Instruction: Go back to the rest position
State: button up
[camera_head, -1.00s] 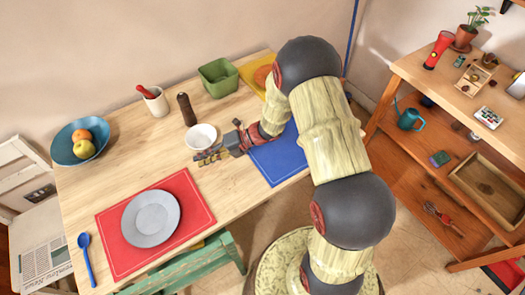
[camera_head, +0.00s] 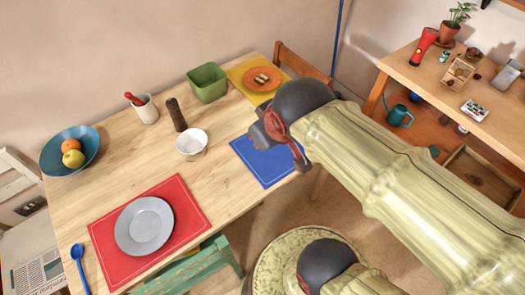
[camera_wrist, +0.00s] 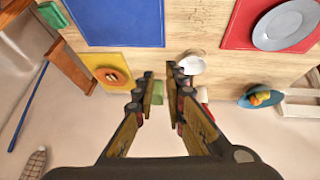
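My gripper (camera_wrist: 160,76) points at the table in the wrist view. Its two fingers stand apart with a gap between them, and nothing is held. In the head view my arm reaches in from the right, and the fingers are mostly hidden behind it near the blue mat. A white bowl (camera_head: 191,144) stands left of the blue mat (camera_head: 263,162). In the wrist view the bowl (camera_wrist: 191,65) shows just beyond the right fingertip, apart from it, and the green container (camera_wrist: 158,91) shows through the gap.
The table (camera_head: 130,165) carries a red mat (camera_head: 104,232) with a grey plate (camera_head: 144,225), a teal fruit bowl (camera_head: 55,163), a white crock (camera_head: 146,109) and a dark mill (camera_head: 176,114). A green chair (camera_head: 212,258) is at the front. Shelves (camera_head: 395,64) stand at right.

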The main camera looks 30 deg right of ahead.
jog(key=shift+m+g+y, duration=0.4)
jog(key=shift+m, duration=0.2)
jog(key=s, duration=0.1)
jog(key=s+a, duration=0.2)
jog(key=s, duration=0.1)
jog(key=shift+a+f, duration=0.1)
jog(key=shift+f, duration=0.15)
dwell(0.5)
